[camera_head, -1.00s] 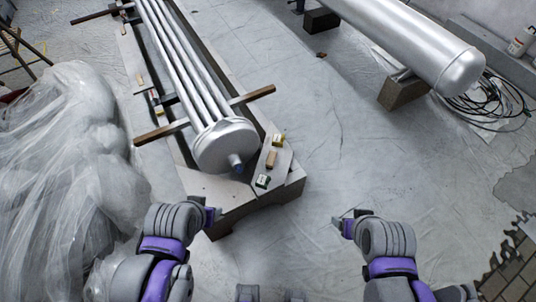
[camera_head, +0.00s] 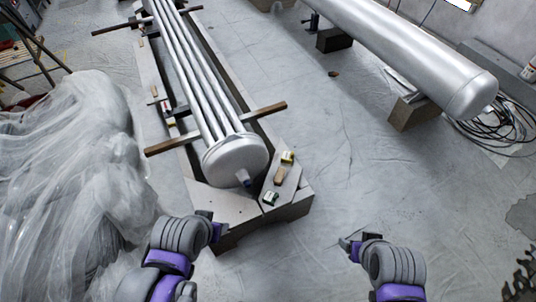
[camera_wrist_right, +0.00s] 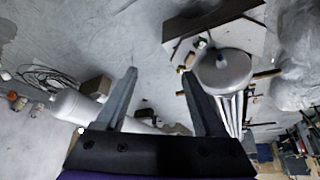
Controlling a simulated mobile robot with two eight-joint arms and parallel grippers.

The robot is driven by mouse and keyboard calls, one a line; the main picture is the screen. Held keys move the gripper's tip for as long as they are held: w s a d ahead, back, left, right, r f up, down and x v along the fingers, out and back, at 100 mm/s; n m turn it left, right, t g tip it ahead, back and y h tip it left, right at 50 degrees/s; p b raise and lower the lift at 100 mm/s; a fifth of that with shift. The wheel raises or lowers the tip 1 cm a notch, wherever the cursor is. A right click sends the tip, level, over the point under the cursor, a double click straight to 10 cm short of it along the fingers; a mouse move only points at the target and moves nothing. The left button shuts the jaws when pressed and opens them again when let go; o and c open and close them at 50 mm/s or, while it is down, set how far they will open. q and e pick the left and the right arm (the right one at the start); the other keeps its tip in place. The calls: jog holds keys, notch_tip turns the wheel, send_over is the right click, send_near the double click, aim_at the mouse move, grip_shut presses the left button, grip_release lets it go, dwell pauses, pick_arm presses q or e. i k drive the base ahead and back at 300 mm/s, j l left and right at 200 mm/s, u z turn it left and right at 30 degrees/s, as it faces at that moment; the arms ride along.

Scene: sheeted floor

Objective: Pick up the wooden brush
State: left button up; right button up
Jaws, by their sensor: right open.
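A small brown wooden piece (camera_head: 279,176), probably the wooden brush, lies on the near right corner of the grey bench, between two small boxes. It is too small to make out bristles. My left gripper (camera_head: 217,230) is near the bench's front edge, left of and below the brush in the picture; its jaws are unclear. My right gripper (camera_head: 352,243) is over bare floor, right of the bench and apart from the brush. In the right wrist view it is open and empty (camera_wrist_right: 160,92), with the bench corner beyond its fingers.
A green-and-white box (camera_head: 271,198) and a yellowish box (camera_head: 288,157) flank the brush. A capped metal tube bundle (camera_head: 235,160) lies along the bench on wooden bars (camera_head: 258,113). Plastic sheeting (camera_head: 70,190) heaps at left. A large steel cylinder (camera_head: 430,75) rests at upper right.

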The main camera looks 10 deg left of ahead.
aim_at(280, 173)
jog(key=i+l+u, duration=0.2)
jog(key=u, duration=0.25)
jog(key=i+l+u, duration=0.1)
jog(key=l+u, duration=0.2)
jog(key=u, duration=0.15)
jog(key=i+l+u, duration=0.1)
jog(key=l, duration=0.25)
jog(key=i+l+u, duration=0.1)
jog(key=l, duration=0.25)
jog(key=l+u, duration=0.1)
jog(key=l, duration=0.3)
jog(key=i+l, duration=0.1)
jog(key=l, duration=0.35)
jog(key=i+l, duration=0.1)
jog(key=l, duration=0.3)
jog(key=i+l, duration=0.1)
jog(key=l, duration=0.35)
jog(key=i+l+u, duration=0.1)
jog(key=l, duration=0.35)
